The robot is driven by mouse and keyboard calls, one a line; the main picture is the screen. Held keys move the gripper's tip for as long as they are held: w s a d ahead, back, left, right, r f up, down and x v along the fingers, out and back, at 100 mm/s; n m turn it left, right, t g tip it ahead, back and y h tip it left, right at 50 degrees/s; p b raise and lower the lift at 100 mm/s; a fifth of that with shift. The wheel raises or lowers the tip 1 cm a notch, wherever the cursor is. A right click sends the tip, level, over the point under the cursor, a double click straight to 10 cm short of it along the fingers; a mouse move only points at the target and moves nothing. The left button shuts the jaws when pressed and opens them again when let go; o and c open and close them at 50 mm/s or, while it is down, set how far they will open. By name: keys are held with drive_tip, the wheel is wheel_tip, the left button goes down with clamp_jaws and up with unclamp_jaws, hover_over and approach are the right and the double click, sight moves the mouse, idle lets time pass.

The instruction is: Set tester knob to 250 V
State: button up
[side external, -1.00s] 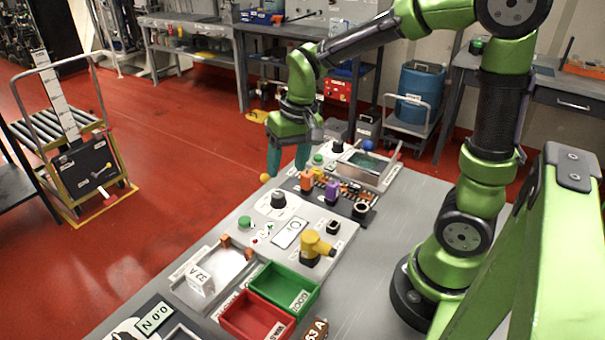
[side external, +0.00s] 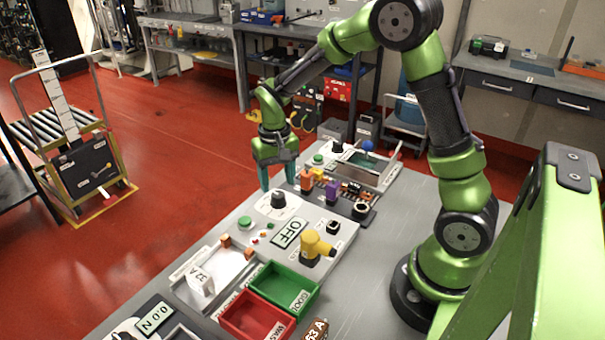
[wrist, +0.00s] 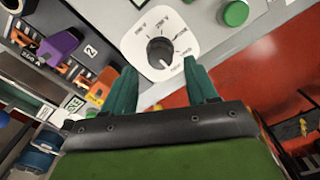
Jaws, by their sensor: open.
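The tester's dark round knob (side external: 278,199) stands on a white dial on the grey panel. In the wrist view the knob (wrist: 160,51) sits on its white dial plate (wrist: 136,45), which has small printed labels around it; a pale mark on the knob is at its lower side, and I cannot tell the exact setting. The tester display (side external: 290,233) reads OFF. My gripper (side external: 277,182) is open and empty just above the knob. In the wrist view its two green fingers (wrist: 162,88) are spread, with the knob beyond the gap between their tips.
A green button (side external: 244,223) and small coloured sockets are close to the knob. A yellow tool (side external: 315,248) stands to the right. A board with orange and purple blocks (side external: 332,192) lies behind. Green (side external: 260,276) and red bins are in front.

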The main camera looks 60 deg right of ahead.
sight(278, 194)
drive_tip(key=shift+f, duration=0.3)
drive_tip(key=shift+f, duration=0.1)
drive_tip(key=shift+f, duration=1.7)
drive_tip(key=shift+c, duration=0.3)
drive_tip(key=c, duration=0.8)
drive_tip(key=n, duration=0.5)
drive_tip(key=shift+n, duration=0.4)
drive_tip(key=shift+r, duration=0.1)
